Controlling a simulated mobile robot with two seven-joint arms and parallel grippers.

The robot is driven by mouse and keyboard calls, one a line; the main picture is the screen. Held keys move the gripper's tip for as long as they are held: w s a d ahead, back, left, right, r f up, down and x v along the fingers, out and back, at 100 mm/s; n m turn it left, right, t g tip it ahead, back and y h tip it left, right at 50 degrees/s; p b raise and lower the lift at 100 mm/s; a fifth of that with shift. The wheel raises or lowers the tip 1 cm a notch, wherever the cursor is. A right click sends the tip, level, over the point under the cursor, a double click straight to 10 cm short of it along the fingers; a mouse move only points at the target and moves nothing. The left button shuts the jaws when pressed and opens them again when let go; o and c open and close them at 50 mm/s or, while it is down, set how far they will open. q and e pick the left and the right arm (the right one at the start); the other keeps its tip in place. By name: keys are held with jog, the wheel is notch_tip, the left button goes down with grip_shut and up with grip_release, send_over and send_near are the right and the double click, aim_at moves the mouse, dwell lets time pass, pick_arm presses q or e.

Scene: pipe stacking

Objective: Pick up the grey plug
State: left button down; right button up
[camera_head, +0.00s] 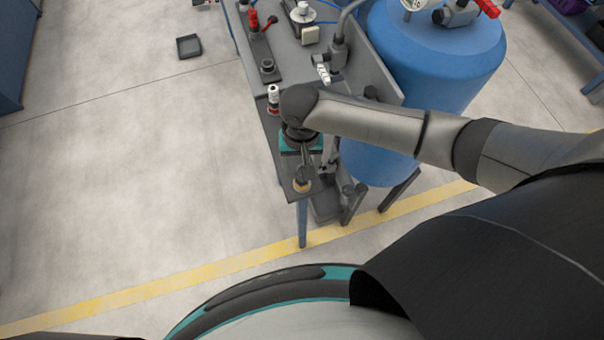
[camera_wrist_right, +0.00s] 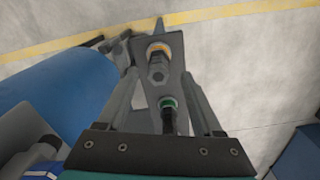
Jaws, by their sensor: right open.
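A grey plug with an orange ring (camera_head: 303,181) stands near the front end of the narrow dark bench. In the right wrist view the grey plug (camera_wrist_right: 157,71) shows its hexagonal end, with the ring around its far side. My right gripper (camera_head: 317,160) reaches down over the bench, just behind the plug in the head view. In the right wrist view my right gripper (camera_wrist_right: 160,78) is open, with its fingers spread on either side of the plug's line. My left gripper is out of view.
The bench (camera_head: 268,123) carries a red-and-white fitting (camera_head: 273,98) and several pipe parts farther back. A large blue tank (camera_head: 440,55) stands to the right, close to my right arm. A black tray (camera_head: 189,46) lies on the floor.

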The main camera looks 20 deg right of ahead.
notch_tip(320, 180, down, 4)
jog(key=shift+d+r+b, duration=0.1)
jog(key=shift+d+b, duration=0.05)
jog(key=shift+b, duration=0.2)
grip_shut()
dwell(0.4)
dwell(0.8)
